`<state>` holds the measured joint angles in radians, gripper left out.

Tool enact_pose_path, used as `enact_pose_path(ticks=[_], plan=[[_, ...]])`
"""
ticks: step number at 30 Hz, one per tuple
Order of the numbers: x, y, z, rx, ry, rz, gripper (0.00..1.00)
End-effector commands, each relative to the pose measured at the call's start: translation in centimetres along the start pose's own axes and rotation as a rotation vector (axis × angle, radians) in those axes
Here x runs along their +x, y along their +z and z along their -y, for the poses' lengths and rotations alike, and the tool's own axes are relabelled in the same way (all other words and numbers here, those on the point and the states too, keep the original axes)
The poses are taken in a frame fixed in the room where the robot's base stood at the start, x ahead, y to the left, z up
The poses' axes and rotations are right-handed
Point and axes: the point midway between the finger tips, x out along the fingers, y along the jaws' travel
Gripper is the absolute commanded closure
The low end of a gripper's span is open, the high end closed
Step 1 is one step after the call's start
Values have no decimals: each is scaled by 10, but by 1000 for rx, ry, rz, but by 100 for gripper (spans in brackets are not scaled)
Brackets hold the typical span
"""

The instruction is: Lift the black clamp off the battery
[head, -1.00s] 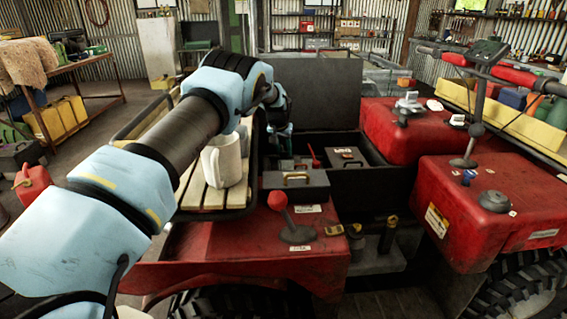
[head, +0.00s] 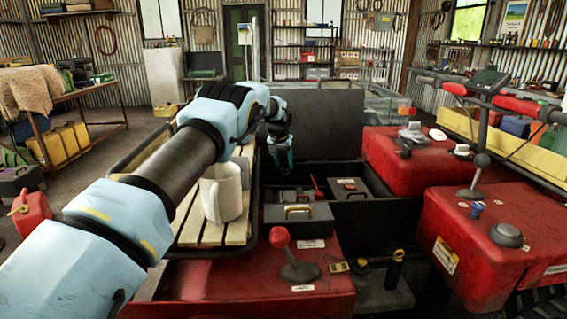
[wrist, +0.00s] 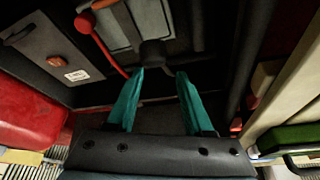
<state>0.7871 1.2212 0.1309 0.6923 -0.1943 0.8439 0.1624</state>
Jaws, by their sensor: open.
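My gripper (head: 283,160) hangs above the open black compartment in the head view, pointing down. In the wrist view its two teal fingers (wrist: 160,76) are apart with nothing between them. A black piece that looks like the clamp (wrist: 153,52) lies just beyond the fingertips, against the edge of a grey-topped block, apparently the battery (wrist: 130,35). A red lead (wrist: 102,48) curves down on the left of the block. In the head view the battery (head: 288,195) is small and partly hidden behind a grey box; the black clamp cannot be made out there.
A grey box with a brass handle (head: 298,215) stands in front of the compartment. A labelled grey box (head: 350,188) sits to its right. A white mug (head: 222,197) stands on the slatted rack. The raised dark lid (head: 317,122) is behind. A red-knobbed lever (head: 280,238) rises in front.

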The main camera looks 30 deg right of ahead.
Motion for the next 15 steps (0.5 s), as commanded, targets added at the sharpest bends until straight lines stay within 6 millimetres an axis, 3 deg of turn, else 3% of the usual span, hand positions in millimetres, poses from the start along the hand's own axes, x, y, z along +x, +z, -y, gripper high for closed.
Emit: enact_pose_path(ticks=[8, 15], plan=[[-2, 0, -1, 0, 1, 0, 48], [-28, 0, -1, 0, 1, -2, 48]])
